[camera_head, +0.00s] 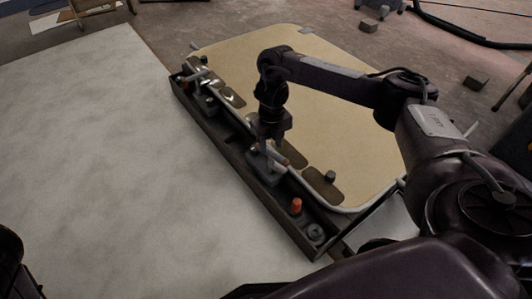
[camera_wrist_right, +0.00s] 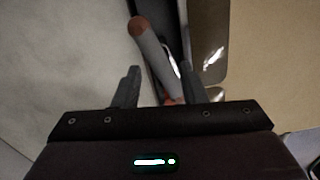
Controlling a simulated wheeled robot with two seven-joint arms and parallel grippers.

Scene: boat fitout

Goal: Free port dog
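A tan hatch panel (camera_head: 345,120) with a pale rim lies beside a long dark rail (camera_head: 222,136). Two dogs with grey lever handles sit along the rail, a far one (camera_head: 198,82) and a near one (camera_head: 268,160). I cannot tell from the pictures which is the port dog. My right gripper (camera_head: 272,143) is over the near dog and partly hides it. In the right wrist view, a grey handle (camera_wrist_right: 158,60) with an orange-brown tip passes between the open fingers of this gripper (camera_wrist_right: 160,86), with gaps beside it. My left gripper is out of view.
An orange knob (camera_head: 297,206) and a round grey fitting (camera_head: 315,232) are at the rail's near end. A small dark knob (camera_head: 330,176) stands on the panel's edge. A wide pale surface (camera_head: 90,140) left of the rail is clear. Dark blocks (camera_head: 368,27) lie on the floor behind.

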